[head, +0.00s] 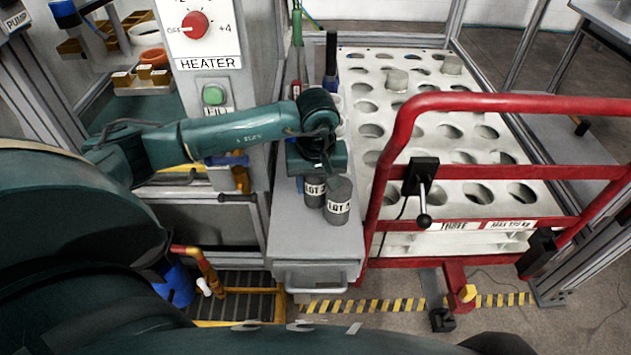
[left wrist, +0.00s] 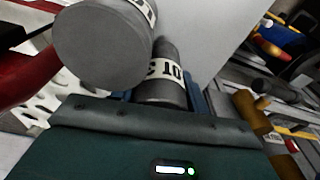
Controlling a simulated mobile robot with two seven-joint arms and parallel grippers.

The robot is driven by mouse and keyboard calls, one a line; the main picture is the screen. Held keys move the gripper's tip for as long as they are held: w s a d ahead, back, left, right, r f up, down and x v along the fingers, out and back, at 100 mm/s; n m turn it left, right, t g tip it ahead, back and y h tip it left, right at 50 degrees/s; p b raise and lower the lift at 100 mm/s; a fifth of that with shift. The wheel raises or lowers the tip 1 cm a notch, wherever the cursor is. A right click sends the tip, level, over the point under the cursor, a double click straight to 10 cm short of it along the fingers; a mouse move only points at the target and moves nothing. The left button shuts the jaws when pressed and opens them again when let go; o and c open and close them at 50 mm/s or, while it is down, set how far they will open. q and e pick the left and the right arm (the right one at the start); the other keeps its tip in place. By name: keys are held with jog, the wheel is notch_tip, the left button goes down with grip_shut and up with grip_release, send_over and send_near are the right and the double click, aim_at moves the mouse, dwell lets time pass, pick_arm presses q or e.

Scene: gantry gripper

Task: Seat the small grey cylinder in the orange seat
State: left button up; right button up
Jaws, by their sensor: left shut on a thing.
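My left gripper (head: 318,162) is over the grey bench beside the heater panel, pointing down. It is shut on a small grey cylinder (head: 314,191) with a white LOT label. The held cylinder also shows between the fingers in the left wrist view (left wrist: 162,88); its upper part is hidden by the gripper in the head view. A second grey cylinder (head: 338,203), labelled LOT, stands close beside it and looms large in the left wrist view (left wrist: 103,45). An orange ring-shaped seat (head: 152,57) is at the upper left, behind the heater panel's left edge. My right gripper is not in view.
A white rack (head: 480,152) with round holes, two holding grey cylinders, stands on the right behind a red rail (head: 520,103). The heater panel (head: 205,90) stands left of the bench. Bottles and tools (head: 331,62) stand behind the gripper.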

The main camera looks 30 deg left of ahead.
pick_arm(q)
jog(key=shift+f, duration=0.15)
jog(key=o, duration=1.3)
